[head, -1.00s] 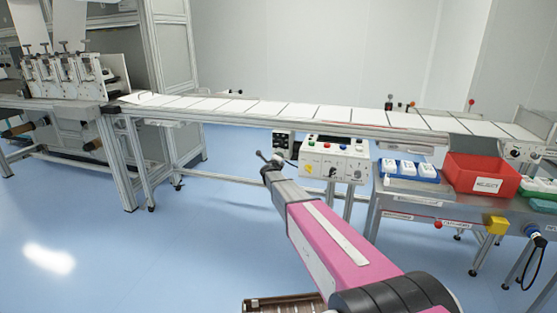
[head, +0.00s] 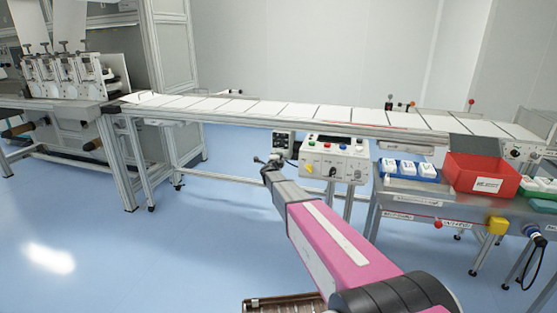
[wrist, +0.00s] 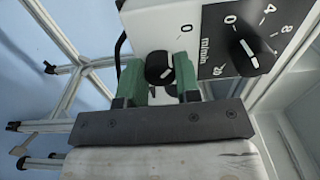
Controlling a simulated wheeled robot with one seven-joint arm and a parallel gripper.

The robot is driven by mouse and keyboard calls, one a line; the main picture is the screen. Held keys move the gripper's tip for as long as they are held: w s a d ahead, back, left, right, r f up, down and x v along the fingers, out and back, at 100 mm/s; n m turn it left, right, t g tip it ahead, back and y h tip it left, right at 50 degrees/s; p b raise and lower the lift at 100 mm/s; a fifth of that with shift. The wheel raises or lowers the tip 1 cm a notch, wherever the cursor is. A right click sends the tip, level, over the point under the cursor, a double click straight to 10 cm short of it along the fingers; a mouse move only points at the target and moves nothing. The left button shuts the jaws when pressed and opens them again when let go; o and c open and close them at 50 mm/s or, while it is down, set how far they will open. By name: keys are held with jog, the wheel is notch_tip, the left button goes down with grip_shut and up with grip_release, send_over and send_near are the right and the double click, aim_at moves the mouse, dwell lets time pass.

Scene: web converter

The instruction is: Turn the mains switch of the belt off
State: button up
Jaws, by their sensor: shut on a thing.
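In the wrist view a black rotary switch (wrist: 160,68) with a white pointer mark sits on a pale control box (wrist: 150,22). A "0" is printed above and to the right of it. My gripper (wrist: 158,80) has a green finger on each side of the switch and is shut on it. The fingers partly hide the lower part of the box. In the head view my gripper (head: 261,161) is at the small box (head: 283,145) under the conveyor belt (head: 270,108); the switch is too small to tell there.
A speed dial (wrist: 244,52) marked m/min is right of the switch. In the head view a larger panel (head: 345,150) with buttons and knobs stands just right of my gripper. The floor at left is clear.

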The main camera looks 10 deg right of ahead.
jog(key=o, duration=0.9)
jog(key=shift+s, duration=0.1)
jog(key=v, duration=1)
jog(key=shift+s+a, duration=0.15)
jog(key=shift+s, duration=0.15)
jog(key=shift+s, duration=0.1)
